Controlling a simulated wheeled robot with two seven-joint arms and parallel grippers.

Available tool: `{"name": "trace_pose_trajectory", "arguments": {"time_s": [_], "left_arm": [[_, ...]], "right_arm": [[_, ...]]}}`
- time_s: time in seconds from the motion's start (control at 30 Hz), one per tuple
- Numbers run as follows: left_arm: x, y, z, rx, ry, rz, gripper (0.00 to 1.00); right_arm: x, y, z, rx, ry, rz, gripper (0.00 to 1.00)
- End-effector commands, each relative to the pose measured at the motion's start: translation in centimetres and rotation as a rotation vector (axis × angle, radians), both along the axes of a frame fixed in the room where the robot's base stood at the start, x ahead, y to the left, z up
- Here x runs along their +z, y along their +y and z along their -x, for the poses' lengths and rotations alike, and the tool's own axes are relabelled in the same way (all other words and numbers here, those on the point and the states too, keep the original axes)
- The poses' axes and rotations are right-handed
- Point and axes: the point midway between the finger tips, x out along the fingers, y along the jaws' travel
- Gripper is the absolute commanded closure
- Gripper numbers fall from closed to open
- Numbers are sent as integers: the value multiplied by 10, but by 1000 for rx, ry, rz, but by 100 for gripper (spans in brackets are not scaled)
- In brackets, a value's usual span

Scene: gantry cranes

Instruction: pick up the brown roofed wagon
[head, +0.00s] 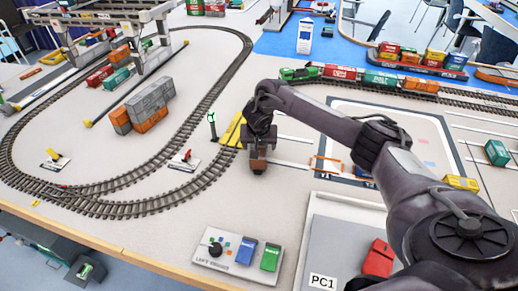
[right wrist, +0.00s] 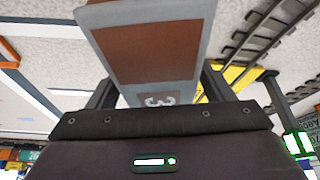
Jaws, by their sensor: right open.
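The brown roofed wagon (head: 258,165) is a small brown box with grey edges, on the table between the yellow strip by the track and the marked lot. It also fills the upper middle of the right wrist view (right wrist: 145,55), with a number on its grey edge. My right gripper (head: 260,148) reaches down over the wagon from above. In the right wrist view its two dark fingers (right wrist: 160,90) stand apart, one on each side of the wagon. They look open; contact cannot be told. Much of the wagon is hidden by the gripper in the head view. My left gripper is not in view.
The oval track (head: 115,207) curves round at the left. A green signal post (head: 212,127) stands left of the gripper. A control panel (head: 238,257) lies in front. Stacked containers (head: 145,105) stand inside the oval. A train (head: 345,73) stands on the track behind.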

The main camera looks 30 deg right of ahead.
Motion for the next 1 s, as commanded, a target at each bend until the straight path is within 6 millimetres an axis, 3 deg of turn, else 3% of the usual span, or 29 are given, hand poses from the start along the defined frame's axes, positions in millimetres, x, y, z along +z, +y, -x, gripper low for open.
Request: {"name": "trace_pose_trajectory", "arguments": {"time_s": [0.7, 1.0], "left_arm": [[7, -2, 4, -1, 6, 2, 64], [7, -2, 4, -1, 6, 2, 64]], "right_arm": [[-4, 0, 0, 0, 0, 0, 25], [-4, 0, 0, 0, 0, 0, 63]]}}
